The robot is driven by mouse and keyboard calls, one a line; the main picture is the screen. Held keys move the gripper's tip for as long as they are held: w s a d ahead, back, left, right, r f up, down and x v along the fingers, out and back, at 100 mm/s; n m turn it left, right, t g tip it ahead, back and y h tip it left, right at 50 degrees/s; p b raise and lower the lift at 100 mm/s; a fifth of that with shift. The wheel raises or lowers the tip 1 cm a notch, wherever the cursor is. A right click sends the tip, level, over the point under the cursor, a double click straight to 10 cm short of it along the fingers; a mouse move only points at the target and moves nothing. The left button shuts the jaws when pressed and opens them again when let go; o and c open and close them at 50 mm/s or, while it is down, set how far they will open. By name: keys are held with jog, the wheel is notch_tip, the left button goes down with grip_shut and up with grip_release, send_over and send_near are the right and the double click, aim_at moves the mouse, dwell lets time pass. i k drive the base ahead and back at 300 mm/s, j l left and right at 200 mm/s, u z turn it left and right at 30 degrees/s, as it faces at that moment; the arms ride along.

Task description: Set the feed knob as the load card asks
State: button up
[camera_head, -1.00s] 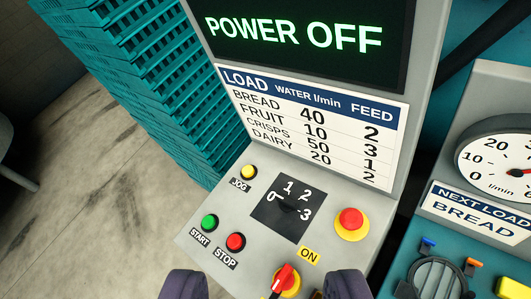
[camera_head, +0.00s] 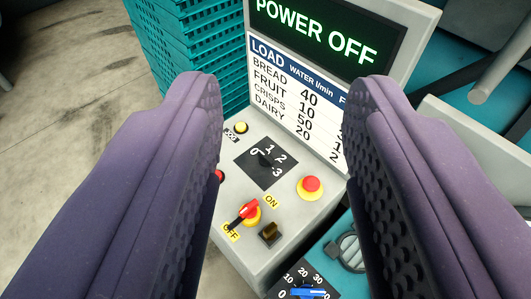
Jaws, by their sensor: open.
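The feed knob (camera_head: 265,160) is small and black on a dark square plate marked 0, 1, 2, 3 on the sloping grey panel. Its pointer direction is too small to tell. The load card (camera_head: 298,95) stands above the panel. It lists bread, fruit, crisps and dairy with water figures, and my right finger hides most of its feed column. My gripper (camera_head: 283,92) is open and empty. Its two purple fingers frame the panel, with the knob showing between them; they do not appear to touch it.
The screen (camera_head: 320,35) reads POWER OFF. A red switch handle (camera_head: 246,212) on yellow points towards OFF. A red emergency button (camera_head: 311,185), a yellow jog button (camera_head: 240,127) and a dark switch (camera_head: 271,233) surround the knob. Teal crates (camera_head: 190,60) stand behind left.

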aim_at(264, 160)
jog(key=k+j+z, duration=0.2)
jog(key=z, duration=0.15)
jog(key=k+j+z, duration=0.3)
jog(key=k+z, duration=0.2)
jog(key=z, duration=0.15)
